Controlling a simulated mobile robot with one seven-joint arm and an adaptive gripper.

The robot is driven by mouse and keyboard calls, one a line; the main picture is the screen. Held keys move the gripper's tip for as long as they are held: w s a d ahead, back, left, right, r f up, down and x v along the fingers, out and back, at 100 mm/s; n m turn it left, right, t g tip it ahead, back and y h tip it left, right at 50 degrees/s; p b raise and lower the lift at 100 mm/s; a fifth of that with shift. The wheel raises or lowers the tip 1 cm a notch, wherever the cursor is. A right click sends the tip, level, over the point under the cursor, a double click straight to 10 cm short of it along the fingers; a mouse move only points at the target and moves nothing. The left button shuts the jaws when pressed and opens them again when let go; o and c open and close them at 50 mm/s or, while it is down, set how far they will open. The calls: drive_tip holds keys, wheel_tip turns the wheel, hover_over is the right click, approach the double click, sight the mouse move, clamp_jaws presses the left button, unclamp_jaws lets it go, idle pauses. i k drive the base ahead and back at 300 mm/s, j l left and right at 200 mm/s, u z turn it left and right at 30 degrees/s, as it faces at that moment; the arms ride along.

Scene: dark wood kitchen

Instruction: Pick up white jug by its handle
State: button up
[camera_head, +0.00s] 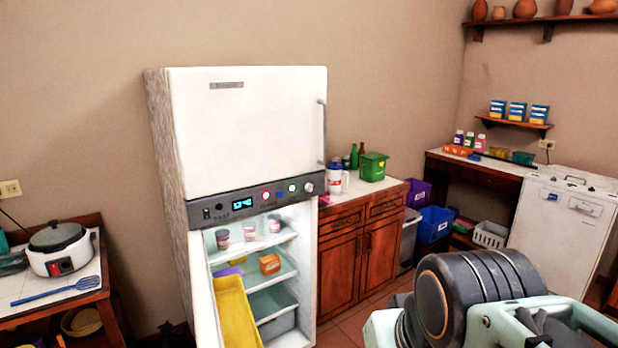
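No gripper fingertips can be made out.
A green bin (373,167) and bottles (354,157) stand close to the jug on the counter (362,190). The fridge (250,130) has its lower compartment open, with a yellow panel (235,312) in front. A white appliance (566,225) stands at right. Some tiled floor (345,330) is clear.

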sight(335, 176)
drive_tip(key=i+l, duration=0.2)
drive_tip(key=l, duration=0.15)
drive_tip(key=i+l, duration=0.4)
drive_tip(key=i, duration=0.25)
drive_tip(key=i+l, duration=0.1)
drive_tip(key=i, duration=0.3)
drive_tip(key=i+z, duration=0.1)
drive_tip(key=z, duration=0.3)
drive_tip(key=i+z, duration=0.1)
drive_tip(key=z, duration=0.25)
drive_tip(key=i+j+z, duration=0.45)
drive_tip(key=i+j, duration=0.15)
